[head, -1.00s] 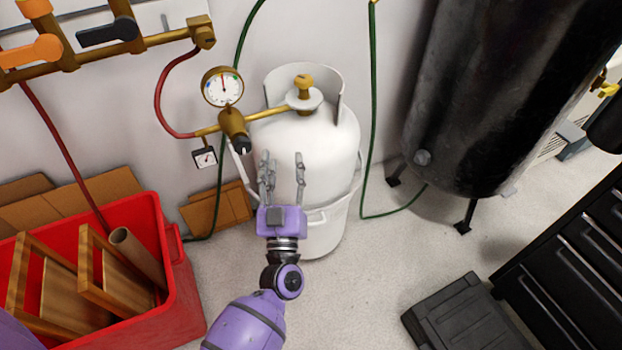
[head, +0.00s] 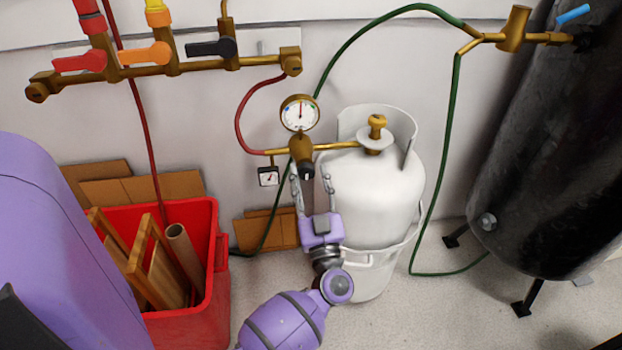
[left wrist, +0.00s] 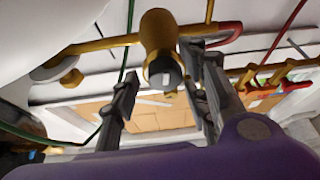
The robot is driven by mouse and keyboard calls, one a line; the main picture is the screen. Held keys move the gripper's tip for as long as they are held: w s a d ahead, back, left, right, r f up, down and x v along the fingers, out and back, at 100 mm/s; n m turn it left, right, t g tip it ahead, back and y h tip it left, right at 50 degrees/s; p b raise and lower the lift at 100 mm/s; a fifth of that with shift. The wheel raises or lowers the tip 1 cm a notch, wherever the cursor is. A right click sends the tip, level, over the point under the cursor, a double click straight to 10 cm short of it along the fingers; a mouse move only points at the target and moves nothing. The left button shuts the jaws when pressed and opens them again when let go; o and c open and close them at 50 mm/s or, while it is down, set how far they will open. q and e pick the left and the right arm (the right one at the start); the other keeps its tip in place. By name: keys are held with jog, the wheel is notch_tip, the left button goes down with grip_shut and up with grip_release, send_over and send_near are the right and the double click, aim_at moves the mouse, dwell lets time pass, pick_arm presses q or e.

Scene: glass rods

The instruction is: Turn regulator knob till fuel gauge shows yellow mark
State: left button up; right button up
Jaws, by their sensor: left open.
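The brass regulator (head: 301,148) sits on the brass pipe beside the white gas tank (head: 385,195). Its dark knob (head: 307,171) points down toward my gripper and also shows in the left wrist view (left wrist: 164,75). The round fuel gauge (head: 300,113) stands above the regulator, its needle pointing about straight up; its coloured marks are too small to read surely. A small square gauge (head: 268,176) hangs to the lower left. My left gripper (head: 311,183) is open, its fingers on either side of and just below the knob; contact cannot be told. My right gripper is out of view.
A red bin (head: 218,225) with wooden pieces stands at the lower left. A brass manifold with coloured valve handles (head: 146,54) is on the wall. A green hose (head: 449,150) and a black tank (head: 530,150) are to the right.

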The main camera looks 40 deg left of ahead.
pick_arm(q)
jog(key=shift+w+a, duration=0.1)
jog(key=c, duration=1)
jog(key=shift+r+n+p, duration=0.1)
jog(key=shift+n+p, duration=0.35)
jog(key=shift+n, duration=0.25)
jog(key=shift+c, duration=0.3)
jog(key=o, duration=1.1)
jog(key=shift+w+d, duration=0.15)
jog(key=shift+d, duration=0.05)
jog(key=shift+c, duration=0.2)
